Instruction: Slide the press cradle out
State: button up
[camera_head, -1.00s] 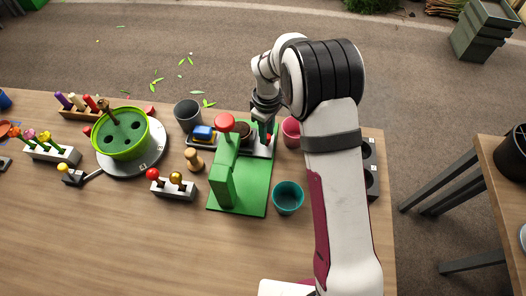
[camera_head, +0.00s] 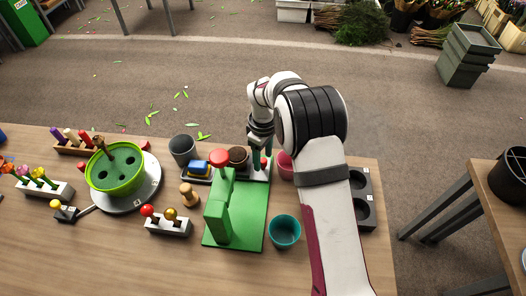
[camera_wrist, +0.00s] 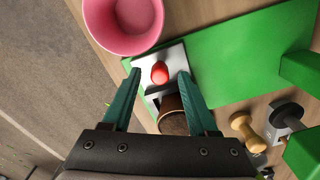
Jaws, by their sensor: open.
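The green press (camera_head: 220,205) stands upright on a green base plate (camera_head: 252,215), with a red knob (camera_head: 219,158) on top. The grey press cradle (camera_head: 258,175) lies at the back end of the base plate. The cradle and its small red knob (camera_wrist: 159,73) show in the wrist view.
A pink pot (camera_wrist: 122,22) stands close beside the cradle. A teal cup (camera_head: 285,232) is right of the base plate. A grey cup (camera_head: 182,150), a tray with a blue block (camera_head: 198,167) and a wooden stamp (camera_head: 189,196) are on the left. The table front is clear.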

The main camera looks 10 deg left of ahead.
notch_tip(320, 180, up, 16)
jog(key=shift+f, duration=0.15)
jog(key=s+d+r+m, duration=0.3)
jog(key=s+d+m, duration=0.1)
jog(key=s, duration=0.3)
jog(key=s+d+r+m, duration=0.3)
jog(key=s+d+m, duration=0.1)
jog(key=s+d, duration=0.15)
jog(key=s+d+f+m+y, duration=0.1)
jog(key=s+m, duration=0.4)
jog(key=s, duration=0.5)
jog(key=s+d+f+m, duration=0.2)
jog(key=s+m, duration=0.3)
jog(key=s, duration=0.5)
jog(key=shift+s+f+y, duration=0.15)
jog(key=shift+f+y, duration=0.25)
jog(key=shift+f, duration=0.45)
